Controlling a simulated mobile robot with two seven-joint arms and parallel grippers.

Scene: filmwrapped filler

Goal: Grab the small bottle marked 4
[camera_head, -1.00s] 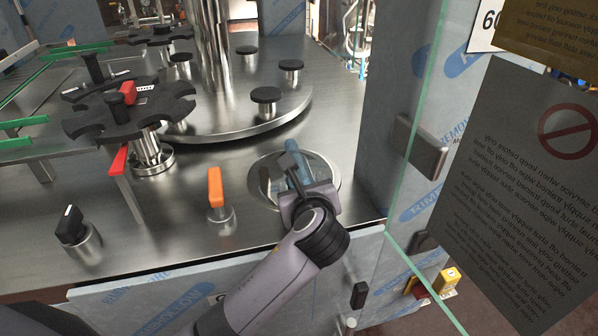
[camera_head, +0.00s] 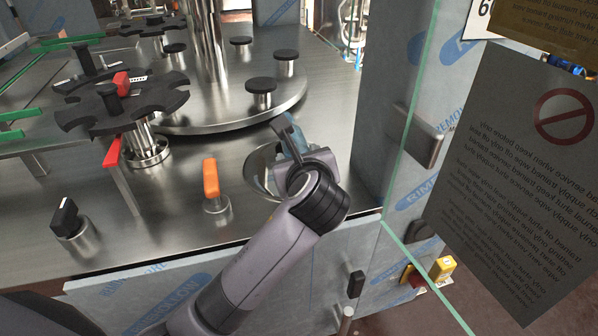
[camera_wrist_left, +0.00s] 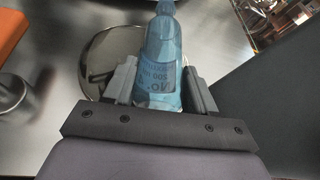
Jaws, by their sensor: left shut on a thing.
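A translucent blue bottle (camera_wrist_left: 160,70) stands between the fingers of my left gripper (camera_wrist_left: 160,85) in the left wrist view. Its label shows print that appears upside down; I cannot read a clear 4. In the head view my left gripper (camera_head: 289,138) is shut on the bottle (camera_head: 298,142), which is mostly hidden behind the fingers and wrist. The gripper is over the right side of a round metal disc (camera_head: 256,166) on the steel table. My right gripper is not in view.
An orange-handled knob (camera_head: 211,180) and a black knob (camera_head: 65,217) stand on the steel table (camera_head: 180,215). A black star wheel (camera_head: 125,107) and a turntable with black-capped posts (camera_head: 260,88) lie behind. A glass edge and film-wrapped column (camera_head: 375,130) stand at right.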

